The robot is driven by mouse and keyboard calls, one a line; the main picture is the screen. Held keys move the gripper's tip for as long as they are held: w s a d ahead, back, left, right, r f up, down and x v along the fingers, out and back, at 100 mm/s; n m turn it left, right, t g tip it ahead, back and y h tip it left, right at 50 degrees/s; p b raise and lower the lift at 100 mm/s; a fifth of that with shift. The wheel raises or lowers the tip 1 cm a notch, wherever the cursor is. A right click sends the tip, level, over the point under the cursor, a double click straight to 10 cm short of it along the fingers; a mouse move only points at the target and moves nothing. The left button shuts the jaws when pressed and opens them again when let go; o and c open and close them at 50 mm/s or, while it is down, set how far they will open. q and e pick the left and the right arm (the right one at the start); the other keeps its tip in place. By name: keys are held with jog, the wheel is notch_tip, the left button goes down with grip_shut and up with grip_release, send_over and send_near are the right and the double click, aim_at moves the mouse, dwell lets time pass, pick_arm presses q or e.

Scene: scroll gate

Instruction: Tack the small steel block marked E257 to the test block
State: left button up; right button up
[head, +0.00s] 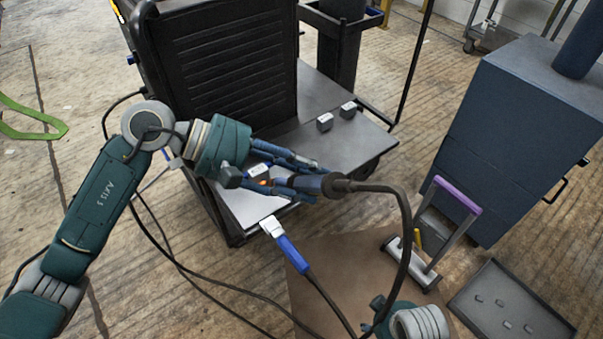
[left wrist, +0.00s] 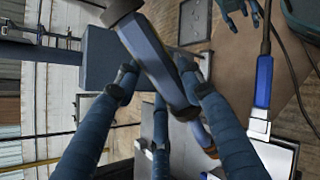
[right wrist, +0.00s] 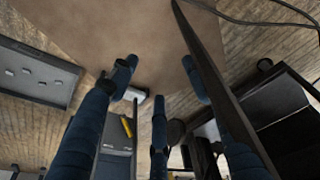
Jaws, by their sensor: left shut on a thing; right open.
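My left gripper (head: 295,180) is shut on a welding torch (head: 338,186) with a thick black cable. The torch also shows between the fingers in the left wrist view (left wrist: 152,58). It is held over the near part of the metal cart top (head: 310,88). Two small steel blocks (head: 325,122) (head: 348,109) sit apart farther back on that top. Another small block (head: 258,170) shows partly behind the left fingers. No marking is readable, so I cannot tell which is E257 or pick out the test block. My right gripper (head: 375,309) is open; its spread fingers show in its wrist view (right wrist: 158,85).
A blue-handled clamp (head: 290,250) is on the cart's front edge, its cable trailing down. A purple-handled tool (head: 457,195) stands near a dark tray (head: 512,302) of small pieces. A blue cabinet (head: 520,130) stands at right. Brown sheet (head: 330,270) covers floor in front.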

aim_at(314, 178)
pick_arm(q)
jog(key=shift+s+d+r+p, duration=0.3)
jog(key=shift+s+d+r, duration=0.1)
jog(key=shift+s+r, duration=0.2)
jog(key=shift+s+d+r+p, duration=0.25)
jog(key=shift+s+d+r, duration=0.15)
jog(key=shift+r, duration=0.3)
pick_arm(e)
jog(key=shift+s+f, duration=0.2)
jog(key=shift+f, duration=0.9)
jog(key=shift+s+f, duration=0.2)
jog(key=shift+f, duration=0.9)
